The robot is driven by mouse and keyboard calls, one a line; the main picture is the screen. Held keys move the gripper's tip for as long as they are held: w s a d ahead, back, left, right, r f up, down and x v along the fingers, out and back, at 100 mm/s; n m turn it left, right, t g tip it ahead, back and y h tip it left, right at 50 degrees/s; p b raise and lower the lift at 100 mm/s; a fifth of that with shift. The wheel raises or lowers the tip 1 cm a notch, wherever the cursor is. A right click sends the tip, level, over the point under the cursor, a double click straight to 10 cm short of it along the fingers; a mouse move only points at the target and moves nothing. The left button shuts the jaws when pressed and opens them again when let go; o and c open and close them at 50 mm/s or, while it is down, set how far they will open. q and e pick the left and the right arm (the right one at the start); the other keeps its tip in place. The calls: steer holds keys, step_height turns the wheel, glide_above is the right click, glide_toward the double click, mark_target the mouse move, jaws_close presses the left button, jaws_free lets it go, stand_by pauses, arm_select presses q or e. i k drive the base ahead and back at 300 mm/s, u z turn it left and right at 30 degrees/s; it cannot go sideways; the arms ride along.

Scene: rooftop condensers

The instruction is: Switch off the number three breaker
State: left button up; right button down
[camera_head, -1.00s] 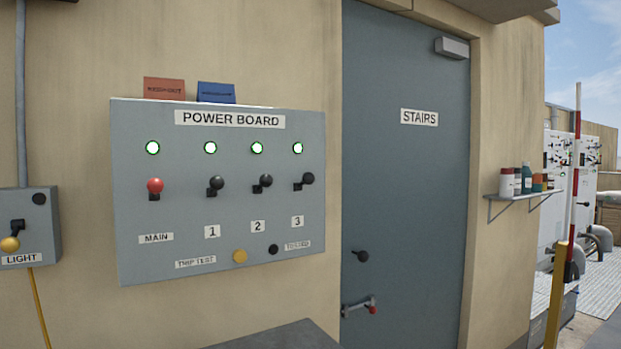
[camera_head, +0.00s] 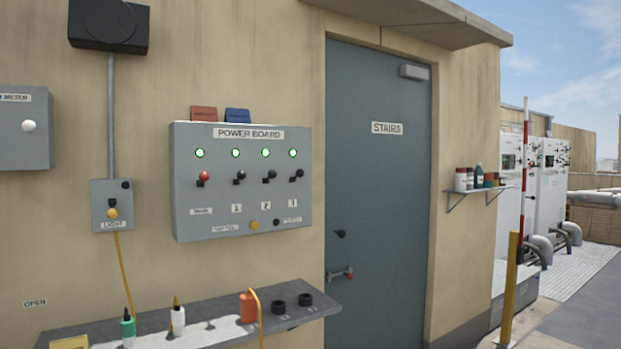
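The grey power board (camera_head: 240,213) hangs on the beige wall left of the door. The number three breaker (camera_head: 297,175) is the rightmost black-knobbed lever on it, above the label "3" (camera_head: 293,202). A green ring lamp (camera_head: 292,153) is lit above it. Breakers 1 (camera_head: 240,177) and 2 (camera_head: 269,177) stand to its left, and the red-knobbed main lever (camera_head: 203,178) is farthest left. Each has a lit green lamp above. Neither of my grippers is in view.
A grey shelf (camera_head: 225,329) below the board holds bottles, an orange container (camera_head: 248,307) and black rings. A light switch box (camera_head: 112,205) is at left. The grey stairs door (camera_head: 378,200) and a yellow post (camera_head: 510,285) are to the right.

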mark_target(300, 173)
steer(key=z, duration=0.6)
steer(key=i, duration=1.85)
steer(key=u, duration=0.9)
